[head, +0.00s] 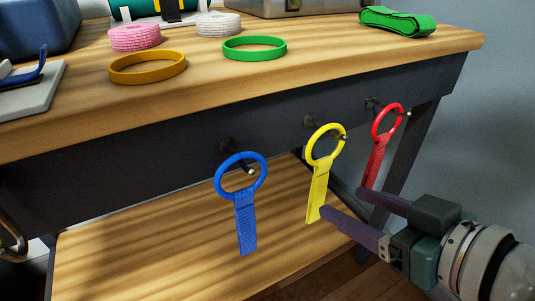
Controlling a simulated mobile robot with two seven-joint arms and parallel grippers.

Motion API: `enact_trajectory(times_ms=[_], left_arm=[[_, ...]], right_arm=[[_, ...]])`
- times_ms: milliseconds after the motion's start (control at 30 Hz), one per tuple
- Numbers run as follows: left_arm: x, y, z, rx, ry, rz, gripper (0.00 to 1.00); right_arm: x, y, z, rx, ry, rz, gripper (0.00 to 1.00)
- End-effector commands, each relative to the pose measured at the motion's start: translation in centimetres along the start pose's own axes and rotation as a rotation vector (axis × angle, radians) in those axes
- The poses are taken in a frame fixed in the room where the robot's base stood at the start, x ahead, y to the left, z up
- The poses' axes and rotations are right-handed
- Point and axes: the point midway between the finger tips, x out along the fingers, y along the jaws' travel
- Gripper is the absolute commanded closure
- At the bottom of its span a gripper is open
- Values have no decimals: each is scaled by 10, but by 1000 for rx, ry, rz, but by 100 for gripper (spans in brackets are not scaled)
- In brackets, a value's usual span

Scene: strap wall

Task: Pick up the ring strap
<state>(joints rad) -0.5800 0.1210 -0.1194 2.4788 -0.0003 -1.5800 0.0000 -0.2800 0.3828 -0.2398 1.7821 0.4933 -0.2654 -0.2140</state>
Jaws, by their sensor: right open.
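Three ring straps hang from pegs on the dark front rail of the workbench. The blue ring strap (245,220) is at left, the yellow ring strap (319,186) in the middle, and the red ring strap (376,160) at right. Each is a ring with a flat strap hanging below it. My right gripper (340,202) comes in from the lower right, open and empty. Its lower fingertip overlaps the lower right edge of the yellow strap in the picture; I cannot tell whether they touch. Its other fingertip is just below the red strap. My left gripper is out of view.
On the wooden bench top (330,70) lie an orange ring (147,68), a green ring (254,48), a pink roll (134,37), a white roll (218,24) and a folded green strap (397,21). A wooden lower shelf (150,250) lies beneath the hanging straps.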

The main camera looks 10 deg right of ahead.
Motion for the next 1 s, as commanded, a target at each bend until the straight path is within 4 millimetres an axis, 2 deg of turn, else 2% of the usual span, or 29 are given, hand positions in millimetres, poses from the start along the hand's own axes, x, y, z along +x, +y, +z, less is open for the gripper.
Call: enact_trajectory(times_ms=[33, 167, 400, 567, 800, 1000], left_arm=[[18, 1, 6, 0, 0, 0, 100], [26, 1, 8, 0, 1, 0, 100], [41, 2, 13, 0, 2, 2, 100], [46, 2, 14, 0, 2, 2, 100], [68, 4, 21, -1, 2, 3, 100], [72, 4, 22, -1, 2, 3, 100]], right_arm=[[8, 3, 16, -2, 10, 4, 34], [15, 6, 21, -1, 26, 10, 34], [49, 6, 18, 1, 32, 12, 34], [62, 6, 18, 0, 28, 11, 34], [99, 2, 16, 1, 30, 11, 34], [111, 2, 13, -1, 27, 11, 34]])
